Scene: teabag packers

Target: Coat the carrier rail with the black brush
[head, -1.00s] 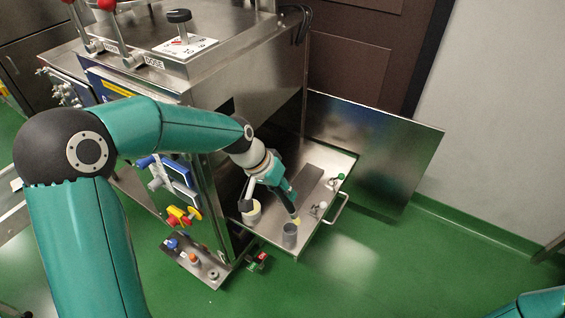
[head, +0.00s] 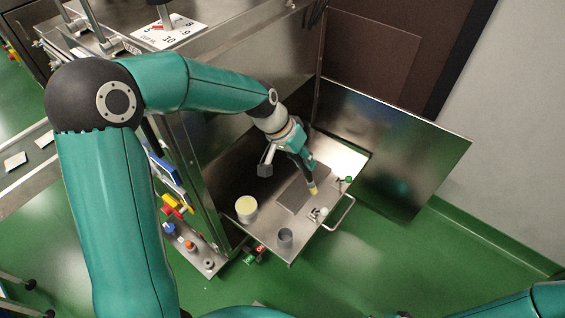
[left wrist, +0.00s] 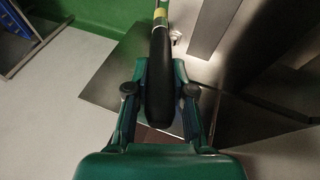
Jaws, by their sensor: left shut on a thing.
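My left gripper (head: 304,163) is shut on the black brush (left wrist: 160,85). Its black handle lies between the fingers in the left wrist view, with a yellow band near the far end. In the head view the brush's yellow part (head: 313,190) shows below the gripper, over the right side of a long dark grey bar (head: 293,194), which looks like the carrier rail. I cannot tell whether the brush tip touches the bar. The bar lies on the steel tray, partly behind my gripper. Only part of my right arm shows at the lower right; its gripper is out of view.
A white pot with pale yellow contents (head: 246,207) and a grey cup (head: 285,239) stand on the tray (head: 262,232). Small clamps (head: 318,214) and a handle (head: 340,214) are at its right edge. A steel door panel (head: 400,150) stands open behind.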

